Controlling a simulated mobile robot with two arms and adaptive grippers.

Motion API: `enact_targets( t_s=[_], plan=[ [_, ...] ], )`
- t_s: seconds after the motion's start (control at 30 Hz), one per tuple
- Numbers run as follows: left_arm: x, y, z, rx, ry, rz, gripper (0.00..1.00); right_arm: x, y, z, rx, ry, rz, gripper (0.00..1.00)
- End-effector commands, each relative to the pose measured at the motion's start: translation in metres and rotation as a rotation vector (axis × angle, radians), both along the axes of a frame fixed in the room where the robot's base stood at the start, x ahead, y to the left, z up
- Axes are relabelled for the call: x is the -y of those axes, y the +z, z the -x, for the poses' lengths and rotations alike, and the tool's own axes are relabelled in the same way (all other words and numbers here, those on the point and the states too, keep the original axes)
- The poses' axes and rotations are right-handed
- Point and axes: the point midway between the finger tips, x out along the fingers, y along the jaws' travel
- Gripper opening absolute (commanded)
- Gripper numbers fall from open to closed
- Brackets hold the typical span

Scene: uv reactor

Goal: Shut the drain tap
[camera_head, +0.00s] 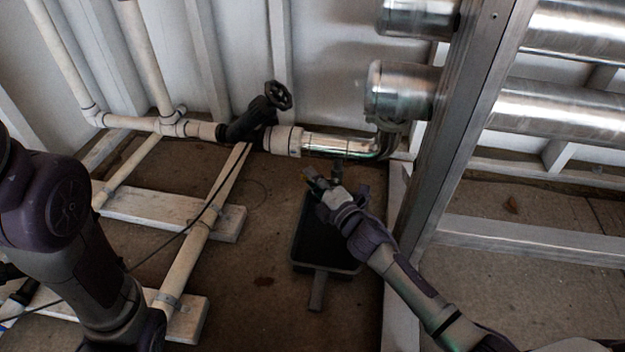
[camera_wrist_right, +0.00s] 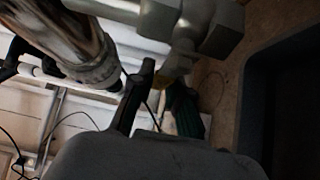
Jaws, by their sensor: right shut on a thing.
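The drain tap (camera_head: 337,168) is a small dark fitting hanging under the shiny horizontal pipe (camera_head: 338,146) in the head view. My right gripper (camera_head: 318,182) reaches it from the lower right and is shut at the tap, above the black tray. In the right wrist view, the tap's pale body (camera_wrist_right: 178,62) shows just past the fingers (camera_wrist_right: 158,108). My left gripper is out of view.
A black drip tray (camera_head: 325,268) lies on the floor below the tap. A black valve with a handwheel (camera_head: 278,95) sits on the pale pipe to the left. A metal frame post (camera_head: 455,135) and steel cylinders (camera_head: 405,92) stand close on the right.

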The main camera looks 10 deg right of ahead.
Motion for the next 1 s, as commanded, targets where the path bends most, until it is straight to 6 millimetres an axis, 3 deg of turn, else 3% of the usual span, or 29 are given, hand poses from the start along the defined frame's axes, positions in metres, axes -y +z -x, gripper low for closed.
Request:
enact_targets(
  t_s=[0.17,0.2,0.37,0.73,1.0],
  plan=[
    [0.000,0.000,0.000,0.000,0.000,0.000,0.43,0.000,0.001,0.000,0.002,0.001,-0.001,0.00],
    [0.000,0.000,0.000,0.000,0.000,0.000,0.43,0.000,0.001,0.000,0.002,0.001,-0.001,0.18],
    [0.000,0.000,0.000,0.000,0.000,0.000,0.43,0.000,0.001,0.000,0.001,0.001,0.000,0.43],
    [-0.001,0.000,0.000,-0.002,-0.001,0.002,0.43,0.003,-0.001,0.006,-0.001,0.000,0.001,0.43],
    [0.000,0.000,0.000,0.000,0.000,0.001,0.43,0.019,-0.001,0.046,-0.002,0.000,0.001,0.43]
  ],
)
